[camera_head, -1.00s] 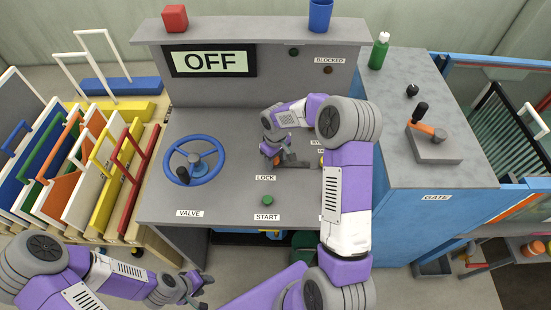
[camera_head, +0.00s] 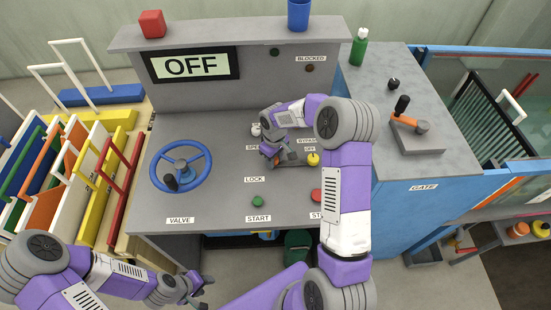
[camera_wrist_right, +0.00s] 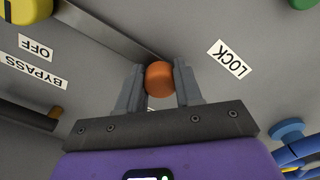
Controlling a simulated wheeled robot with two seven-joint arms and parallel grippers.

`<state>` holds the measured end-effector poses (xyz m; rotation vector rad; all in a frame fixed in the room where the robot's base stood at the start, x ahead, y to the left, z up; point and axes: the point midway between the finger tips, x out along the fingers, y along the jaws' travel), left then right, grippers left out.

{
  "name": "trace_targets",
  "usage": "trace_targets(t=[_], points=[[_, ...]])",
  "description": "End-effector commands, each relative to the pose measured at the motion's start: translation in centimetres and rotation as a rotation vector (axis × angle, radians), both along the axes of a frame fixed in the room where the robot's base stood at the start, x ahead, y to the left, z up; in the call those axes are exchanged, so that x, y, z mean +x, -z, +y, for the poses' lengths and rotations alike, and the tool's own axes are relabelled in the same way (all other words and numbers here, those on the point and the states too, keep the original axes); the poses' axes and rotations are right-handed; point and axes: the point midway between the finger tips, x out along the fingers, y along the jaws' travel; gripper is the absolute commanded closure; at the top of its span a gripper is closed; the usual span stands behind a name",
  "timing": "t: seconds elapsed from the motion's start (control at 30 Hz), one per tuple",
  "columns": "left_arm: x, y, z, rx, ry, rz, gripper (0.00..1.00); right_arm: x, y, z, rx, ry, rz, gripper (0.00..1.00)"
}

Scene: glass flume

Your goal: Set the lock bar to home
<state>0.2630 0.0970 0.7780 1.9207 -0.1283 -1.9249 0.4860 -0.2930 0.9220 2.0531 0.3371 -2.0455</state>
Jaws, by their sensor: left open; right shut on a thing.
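The lock bar (camera_wrist_right: 115,32) is a flat grey bar with an orange knob (camera_wrist_right: 159,79) at its end, on the grey panel near the LOCK label (camera_wrist_right: 229,60). In the right wrist view it runs from the knob to the upper left. My right gripper (camera_wrist_right: 159,88) is shut on the orange knob, one finger on each side. In the head view my right gripper (camera_head: 272,158) is above and right of the LOCK label and hides much of the bar. My left gripper (camera_head: 193,292) is open and empty, low in front of the desk.
A blue valve wheel (camera_head: 180,167) is to the left. A green START button (camera_head: 258,202) and a red button (camera_head: 317,196) are near the front. The display (camera_head: 191,65) reads OFF.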

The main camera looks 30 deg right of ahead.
Motion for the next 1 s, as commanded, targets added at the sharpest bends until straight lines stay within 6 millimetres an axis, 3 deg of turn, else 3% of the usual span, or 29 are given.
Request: trace_targets(t=[0.13,0.17,0.3,0.67,1.0], points=[[0.0,0.0,0.1,0.001,-0.002,0.001,0.57,-0.4,0.1,-0.6,-0.009,0.007,0.015,1.00],[0.0,0.0,0.1,0.001,-0.002,0.001,0.57,-0.5,0.1,-0.7,-0.009,0.008,0.015,0.62],[0.0,0.0,0.0,0.001,-0.001,0.001,0.57,-0.4,0.1,-0.7,-0.009,0.008,0.013,0.41],[0.0,0.0,0.0,0.001,-0.001,0.001,0.57,-0.2,-0.5,-0.5,-0.007,0.007,0.005,0.40],[0.0,-0.6,0.0,0.001,-0.001,0.001,0.57,-0.2,-5.9,-0.5,-0.008,0.008,0.006,0.40]])
